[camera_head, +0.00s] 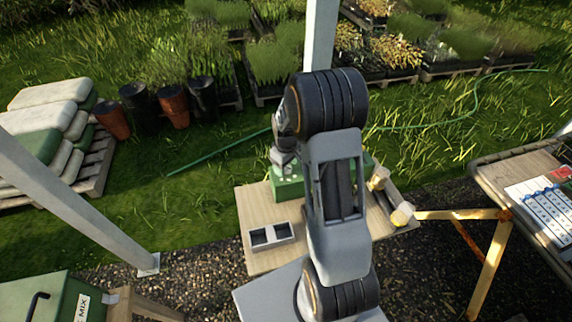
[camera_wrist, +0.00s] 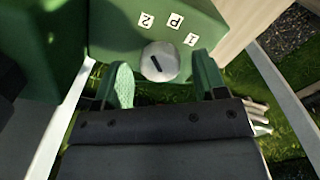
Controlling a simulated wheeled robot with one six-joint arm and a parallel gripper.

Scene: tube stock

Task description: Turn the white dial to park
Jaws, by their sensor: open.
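The white dial (camera_wrist: 159,62) sits on a green panel (camera_wrist: 112,30) in the wrist view. Its black mark slants, with the upper end leaning left, roughly toward the label 2 (camera_wrist: 146,19). The label P (camera_wrist: 175,21) is just above the dial and to its right, and the label 1 (camera_wrist: 191,40) is farther right. My gripper (camera_wrist: 163,66) is open, with one green finger on each side of the dial; I cannot tell whether they touch it. In the head view the green box (camera_head: 289,187) is partly behind my arm, and the dial cannot be made out.
Pale round-ended pieces (camera_head: 402,214) lie at the right edge. Another table (camera_head: 500,185) is at right, a white post (camera_head: 80,200) at left.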

